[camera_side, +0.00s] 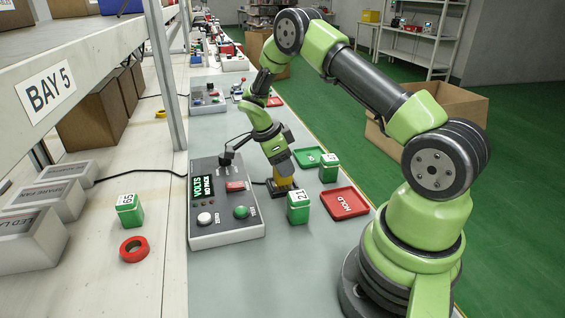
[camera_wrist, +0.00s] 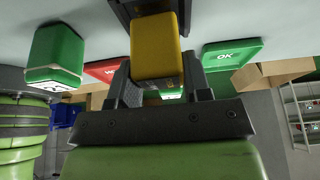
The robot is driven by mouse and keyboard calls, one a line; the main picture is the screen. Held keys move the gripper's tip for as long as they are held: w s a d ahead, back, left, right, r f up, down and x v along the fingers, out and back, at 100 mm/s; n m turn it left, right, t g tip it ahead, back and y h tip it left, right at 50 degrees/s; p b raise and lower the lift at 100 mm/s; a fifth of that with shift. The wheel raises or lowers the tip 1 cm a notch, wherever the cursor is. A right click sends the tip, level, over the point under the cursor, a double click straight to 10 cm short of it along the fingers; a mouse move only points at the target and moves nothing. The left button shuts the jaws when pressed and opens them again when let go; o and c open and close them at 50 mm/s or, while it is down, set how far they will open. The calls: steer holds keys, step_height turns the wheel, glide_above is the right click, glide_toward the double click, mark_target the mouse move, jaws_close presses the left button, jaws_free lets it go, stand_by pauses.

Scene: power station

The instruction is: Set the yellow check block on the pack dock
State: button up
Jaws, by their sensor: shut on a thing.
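The yellow check block (camera_side: 284,183) is held in my gripper (camera_side: 282,176), low over the grey bench beside the control box. In the wrist view the yellow block (camera_wrist: 155,44) sits between the two fingers of my gripper (camera_wrist: 158,84), which are shut on it. The dark pack dock (camera_side: 273,193) is directly below the block in the side view. In the wrist view the block's far end meets the dark dock (camera_wrist: 123,10). The block's lower end is partly hidden, so I cannot tell whether it is fully seated.
The control box (camera_side: 225,225) reads "VOLTS NO PACK". Green block 21 (camera_side: 298,207) stands close to the dock. Another green block (camera_side: 328,168), the red HOLD tray (camera_side: 346,204) and the green OK tray (camera_side: 305,158) lie to the right. Green block 65 (camera_side: 130,211) and red tape (camera_side: 134,249) lie left.

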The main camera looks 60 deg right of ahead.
steer(key=shift+f, duration=0.55)
steer(key=o, duration=1.1)
steer(key=a+r+n+t+y, duration=0.15)
steer(key=a+r+n, duration=0.3)
steer(key=r, duration=0.65)
steer(key=a+r+n+t, duration=0.25)
steer(key=a+r, duration=0.35)
steer(key=r, duration=0.4)
steer(key=s+a+r+n+t+y, duration=0.1)
steer(key=s+a+r+n+t, duration=0.1)
steer(key=s+n, duration=0.3)
steer(key=s+a+r+n+t+y, duration=0.1)
steer(key=s+a+r+n+t, duration=0.1)
steer(key=s+a+n, duration=0.2)
steer(key=s+a+r+n+t+y, duration=0.1)
steer(key=s+a+r+n+t, duration=0.1)
steer(key=s+a+n, duration=0.2)
steer(key=shift+s+r+n+y, duration=0.1)
steer(key=shift+s+n+y, duration=0.25)
steer(key=shift+s+n, duration=1.2)
